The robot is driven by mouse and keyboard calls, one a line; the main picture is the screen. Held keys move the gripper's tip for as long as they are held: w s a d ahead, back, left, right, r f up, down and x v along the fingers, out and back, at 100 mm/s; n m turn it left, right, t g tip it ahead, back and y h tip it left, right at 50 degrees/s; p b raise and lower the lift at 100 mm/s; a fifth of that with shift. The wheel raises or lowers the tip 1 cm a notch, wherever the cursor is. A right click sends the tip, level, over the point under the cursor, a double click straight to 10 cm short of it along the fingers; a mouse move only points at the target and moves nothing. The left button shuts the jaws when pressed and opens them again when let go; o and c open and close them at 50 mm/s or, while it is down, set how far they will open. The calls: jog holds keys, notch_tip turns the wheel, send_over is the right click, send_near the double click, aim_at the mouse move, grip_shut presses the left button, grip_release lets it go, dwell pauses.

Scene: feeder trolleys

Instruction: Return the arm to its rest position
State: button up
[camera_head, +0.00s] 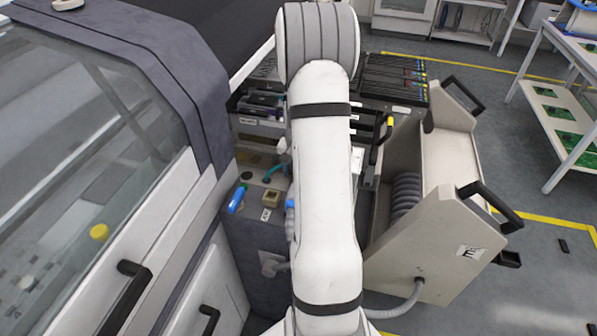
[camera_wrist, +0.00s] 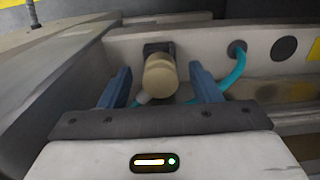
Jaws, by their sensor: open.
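My gripper (camera_wrist: 160,88) shows in the wrist view with its two blue fingers apart and nothing held between them. A beige round knob or plug (camera_wrist: 161,76) on a dark square mount shows beyond and between the fingers; I cannot tell its distance from them. In the head view my white arm rises through the middle of the picture and hides what lies behind it. My gripper cannot be made out clearly there.
A feeder trolley (camera_head: 445,185) with black handles stands right of my arm. A machine with a glass cover (camera_head: 90,150) fills the left. A teal hose (camera_wrist: 238,68) runs close to the right finger. A table with green boards (camera_head: 570,45) stands far right; open floor lies between.

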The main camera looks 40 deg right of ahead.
notch_tip(320, 180, up, 8)
jog(key=shift+f, duration=0.1)
dwell(0.4)
jog(key=s+a+r+n+t+p, duration=0.1)
jog(key=s+a+r+n, duration=0.2)
jog(key=a+r, duration=0.4)
jog(key=s+a+r+n+p, duration=0.1)
jog(key=s+a+r+n, duration=0.2)
jog(key=a, duration=0.6)
jog(key=s+a+r+n+t+p, duration=0.1)
jog(key=s+a+r+n, duration=0.3)
jog(key=s+a, duration=0.6)
jog(key=shift+s+r+t, duration=0.3)
jog(key=shift+s+r, duration=0.15)
jog(key=shift+s, duration=0.45)
